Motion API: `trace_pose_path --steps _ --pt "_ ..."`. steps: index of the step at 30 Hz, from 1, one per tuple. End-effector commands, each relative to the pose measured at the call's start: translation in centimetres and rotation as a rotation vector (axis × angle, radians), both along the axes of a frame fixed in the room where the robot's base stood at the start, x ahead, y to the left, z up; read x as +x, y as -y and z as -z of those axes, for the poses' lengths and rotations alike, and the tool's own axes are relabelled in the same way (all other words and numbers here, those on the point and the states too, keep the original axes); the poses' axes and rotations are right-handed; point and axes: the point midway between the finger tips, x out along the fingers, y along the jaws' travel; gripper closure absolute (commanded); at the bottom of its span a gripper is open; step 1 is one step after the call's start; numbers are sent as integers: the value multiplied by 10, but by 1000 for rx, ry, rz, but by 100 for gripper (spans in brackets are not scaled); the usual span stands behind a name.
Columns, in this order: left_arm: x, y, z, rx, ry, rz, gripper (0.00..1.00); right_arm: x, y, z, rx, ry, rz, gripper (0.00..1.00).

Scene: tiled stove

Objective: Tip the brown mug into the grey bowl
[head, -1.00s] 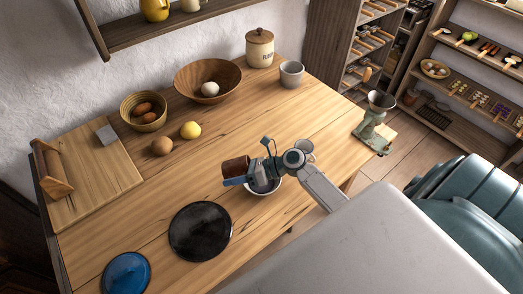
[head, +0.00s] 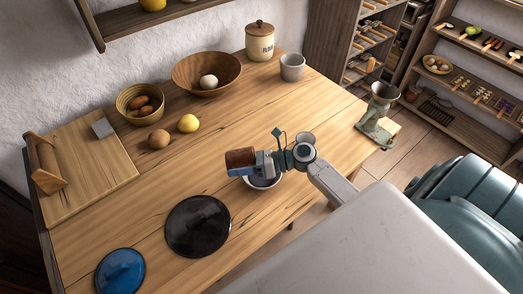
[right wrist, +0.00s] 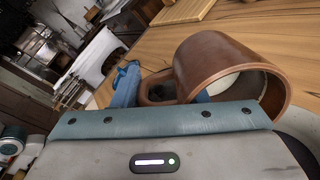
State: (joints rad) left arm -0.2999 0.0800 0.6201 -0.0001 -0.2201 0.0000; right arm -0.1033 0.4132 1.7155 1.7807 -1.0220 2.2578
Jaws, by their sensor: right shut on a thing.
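The brown mug (head: 240,158) is held above the table by my right gripper (head: 262,165). In the right wrist view the mug (right wrist: 205,62) lies tilted on its side, its mouth toward the right and its pale inside partly showing. The blue fingers of the gripper (right wrist: 165,92) are shut at its handle. The grey bowl (head: 276,184) stands on the table below the gripper, partly hidden by it. A pale rim, likely the bowl (right wrist: 301,126), shows below the mug's mouth. My left gripper is out of view.
A black lid (head: 198,228) and a blue lid (head: 120,270) lie in front. A lemon (head: 188,123), a brown round item (head: 159,139), a wooden bowl (head: 190,77), a basket (head: 128,112) and a grey cup (head: 292,66) stand farther back. The table between is clear.

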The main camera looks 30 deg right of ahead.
Motion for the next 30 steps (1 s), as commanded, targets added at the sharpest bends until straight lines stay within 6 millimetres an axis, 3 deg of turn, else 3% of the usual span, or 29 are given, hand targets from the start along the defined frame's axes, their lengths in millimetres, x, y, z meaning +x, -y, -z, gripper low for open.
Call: trace_pose_path --steps 30 --pt "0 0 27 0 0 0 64 -3 8 6 121 64 0 98"
